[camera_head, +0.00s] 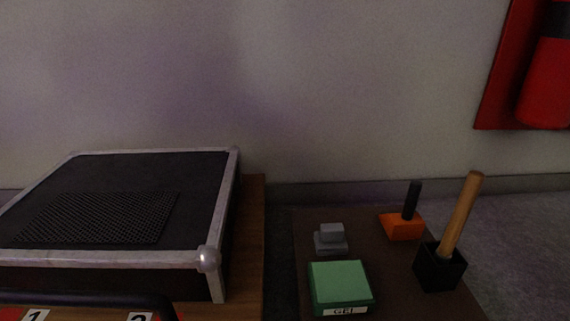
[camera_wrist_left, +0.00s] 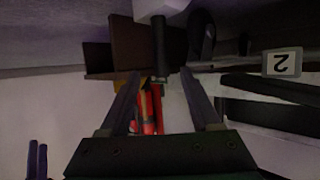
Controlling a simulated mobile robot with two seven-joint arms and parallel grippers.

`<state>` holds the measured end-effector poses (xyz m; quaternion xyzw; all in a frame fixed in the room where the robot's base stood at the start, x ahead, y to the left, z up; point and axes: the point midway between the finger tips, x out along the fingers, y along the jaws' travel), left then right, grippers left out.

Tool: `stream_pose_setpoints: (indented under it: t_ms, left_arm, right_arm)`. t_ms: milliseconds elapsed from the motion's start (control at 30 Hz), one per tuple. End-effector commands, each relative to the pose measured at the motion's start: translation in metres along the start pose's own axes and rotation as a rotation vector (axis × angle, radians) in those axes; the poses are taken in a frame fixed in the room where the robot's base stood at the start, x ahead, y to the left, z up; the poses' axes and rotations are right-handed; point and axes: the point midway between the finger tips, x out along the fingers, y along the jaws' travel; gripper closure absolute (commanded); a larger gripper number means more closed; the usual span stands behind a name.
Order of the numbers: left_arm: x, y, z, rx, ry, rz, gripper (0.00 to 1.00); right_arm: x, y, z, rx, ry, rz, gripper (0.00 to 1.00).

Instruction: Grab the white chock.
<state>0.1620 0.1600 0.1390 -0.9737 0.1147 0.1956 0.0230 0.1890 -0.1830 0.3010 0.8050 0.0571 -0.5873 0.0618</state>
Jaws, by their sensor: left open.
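No block that is clearly white shows in the head view. A small stepped grey block (camera_head: 331,239) sits on the brown surface behind the green box, and I cannot tell whether it is the white chock. In the left wrist view a pale whitish piece (camera_wrist_left: 163,8) is cut off by the top edge; I cannot tell what it is. My left gripper (camera_wrist_left: 163,82) is open, its two fingers spread wide. A dark upright cylinder (camera_wrist_left: 159,45) shows beyond and between the fingertips; nothing is visibly gripped. My right gripper is in neither view.
A green box labelled GEL (camera_head: 341,286), an orange block with a dark handle (camera_head: 402,226) and a black holder with a wooden handle (camera_head: 440,268) share the brown surface (camera_head: 390,290). A black metal-edged case (camera_head: 130,170) stands left.

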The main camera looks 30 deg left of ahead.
Motion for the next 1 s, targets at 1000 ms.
stream_pose_setpoints:
  t_ms: [1000]
  left_arm:
    - [0.097, -0.002, 0.004, 0.000, 0.003, 0.001, 0.37]
  right_arm:
    - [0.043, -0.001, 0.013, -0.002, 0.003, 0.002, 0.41]
